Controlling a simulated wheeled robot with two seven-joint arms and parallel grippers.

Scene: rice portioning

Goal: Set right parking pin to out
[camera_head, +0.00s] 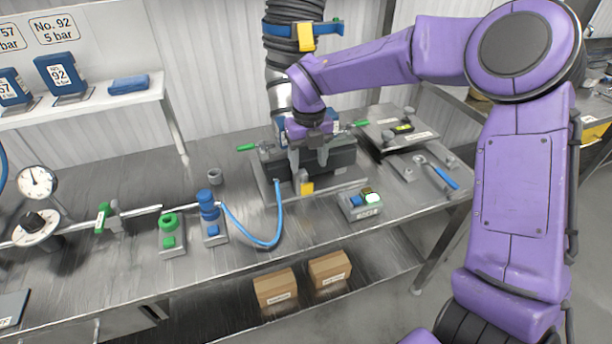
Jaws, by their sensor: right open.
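A green-tipped pin (358,124) sticks out at the right side of the dark block fixture (335,164) on the bench; it looks like the right parking pin. A similar green-tipped pin (246,147) sticks out at the left side. My right gripper (308,160) points down over the front middle of the fixture, left of the right pin and apart from it. It is open, with nothing seen between its fingers. The arm and gripper hide part of the fixture and the inner end of the right pin. My left gripper is not in view.
A ribbed hose (280,75) with a yellow-tagged clamp stands behind the fixture. A flat plate unit (397,130) and a blue-handled tool (445,178) lie to the right. A button box (360,204) and blue tube (262,243) are in front. Cardboard boxes (275,288) sit on the lower shelf.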

